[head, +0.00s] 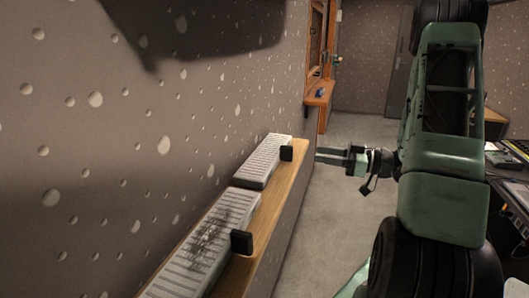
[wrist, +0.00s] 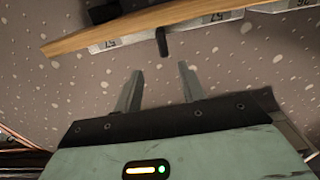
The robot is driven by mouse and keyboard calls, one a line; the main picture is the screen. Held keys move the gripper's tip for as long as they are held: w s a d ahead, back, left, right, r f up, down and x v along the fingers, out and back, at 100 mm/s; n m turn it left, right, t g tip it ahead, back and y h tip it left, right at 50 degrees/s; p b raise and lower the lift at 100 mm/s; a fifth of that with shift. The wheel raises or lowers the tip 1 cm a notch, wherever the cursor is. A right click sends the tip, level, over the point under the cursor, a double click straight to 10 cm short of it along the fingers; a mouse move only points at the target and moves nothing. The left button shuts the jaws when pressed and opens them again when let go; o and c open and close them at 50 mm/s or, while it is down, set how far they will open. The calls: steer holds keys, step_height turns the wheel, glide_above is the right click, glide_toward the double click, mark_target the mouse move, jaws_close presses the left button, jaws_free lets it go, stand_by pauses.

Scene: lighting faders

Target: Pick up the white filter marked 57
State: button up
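Two long white ribbed filters lie end to end on a wooden ledge in the head view. The far one (head: 264,160) looks clean. In the wrist view, a white filter (wrist: 190,26) has small upside-down labels that look like 57 at both ends; from its place it appears to be the far one. A black peg (wrist: 162,42) stands at its middle. My gripper (head: 322,156) is right of the far filter in the head view, apart from it. In the wrist view my gripper (wrist: 161,72) is open and empty, its fingertips short of the filter.
The near filter (head: 208,240) is stained dark; a label like 26 shows on the neighbouring filter (wrist: 285,5). Black pegs (head: 286,153) stand along the wooden ledge (head: 290,180). The speckled wall (head: 120,150) is behind the filters. Open floor (head: 345,215) lies right of the ledge.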

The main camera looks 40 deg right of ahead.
mark_target(284, 145)
steer(key=p+x, duration=0.2)
steer(key=x, duration=0.5)
steer(key=shift+w+a, duration=0.15)
steer(key=p+x, duration=0.1)
steer(key=x, duration=0.1)
steer(key=p+x, duration=0.1)
steer(key=x, duration=0.1)
steer(key=shift+a+r+p, duration=0.2)
steer(key=shift+a+p, duration=0.15)
steer(key=shift+p, duration=0.05)
steer(key=shift+w+a+f, duration=0.15)
steer(key=shift+w+a, duration=0.05)
steer(key=shift+w, duration=0.15)
jaws_close()
